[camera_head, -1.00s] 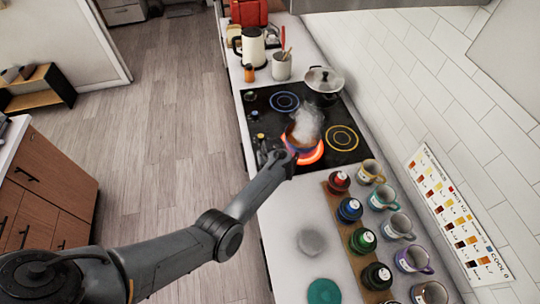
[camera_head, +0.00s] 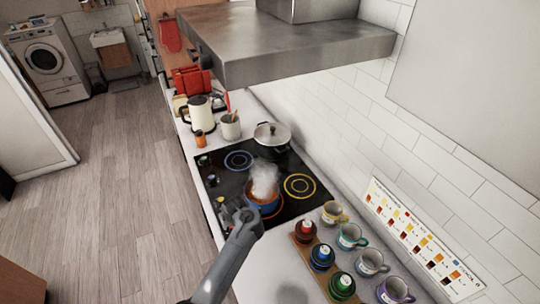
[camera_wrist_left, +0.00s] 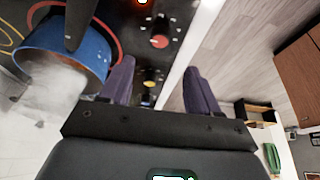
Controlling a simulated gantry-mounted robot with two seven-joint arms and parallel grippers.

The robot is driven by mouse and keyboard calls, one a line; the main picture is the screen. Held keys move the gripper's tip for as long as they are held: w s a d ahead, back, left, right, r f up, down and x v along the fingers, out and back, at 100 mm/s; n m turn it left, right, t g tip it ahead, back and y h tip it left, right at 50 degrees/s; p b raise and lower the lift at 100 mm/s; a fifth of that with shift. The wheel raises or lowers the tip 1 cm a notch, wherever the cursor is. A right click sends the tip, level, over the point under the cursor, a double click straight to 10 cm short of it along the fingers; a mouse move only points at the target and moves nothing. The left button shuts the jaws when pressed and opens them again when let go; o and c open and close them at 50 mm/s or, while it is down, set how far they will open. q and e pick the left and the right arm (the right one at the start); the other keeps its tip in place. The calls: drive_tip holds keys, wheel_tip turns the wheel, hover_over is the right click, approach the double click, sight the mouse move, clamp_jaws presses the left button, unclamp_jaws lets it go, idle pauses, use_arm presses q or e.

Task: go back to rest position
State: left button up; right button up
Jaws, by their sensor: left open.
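My left gripper (camera_head: 232,207) is at the front left of the black cooktop, just left of a small blue pot (camera_head: 268,211) with steam rising from it. In the left wrist view my left gripper (camera_wrist_left: 160,80) has its two dark fingers apart with nothing between them. The blue pot (camera_wrist_left: 88,47) shows at the upper left there, apart from the fingers, with a red ring around its base. A red-marked knob (camera_wrist_left: 159,40) lies beyond the fingertips. My right gripper is in neither view.
A lidded pot (camera_head: 272,135) stands at the back of the cooktop (camera_head: 222,183). A kettle (camera_head: 198,112) and utensil cup (camera_head: 230,127) are beyond it. A range hood (camera_head: 290,55) hangs above. The left floor is clear.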

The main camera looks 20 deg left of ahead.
use_arm(q)
drive_tip(key=shift+s, duration=0.1)
drive_tip(key=s+d+r+m+h+p, duration=0.1)
drive_tip(key=s+d+r+m, duration=0.3)
drive_tip(key=s, duration=0.6)
drive_tip(key=s+d+r+m+h+p, duration=0.1)
drive_tip(key=s+d+r+m, duration=0.3)
drive_tip(key=s, duration=0.7)
drive_tip(key=s+d+r+m+h+p, duration=0.1)
drive_tip(key=s+d+r+m+p, duration=0.2)
drive_tip(key=s, duration=0.7)
wheel_tip(320, 180, up, 3)
drive_tip(key=shift+s+d+f+m+t+h, duration=0.1)
drive_tip(key=shift+s+d+m+t+h, duration=0.25)
drive_tip(key=shift+d, duration=0.65)
drive_tip(key=shift+w, duration=0.15)
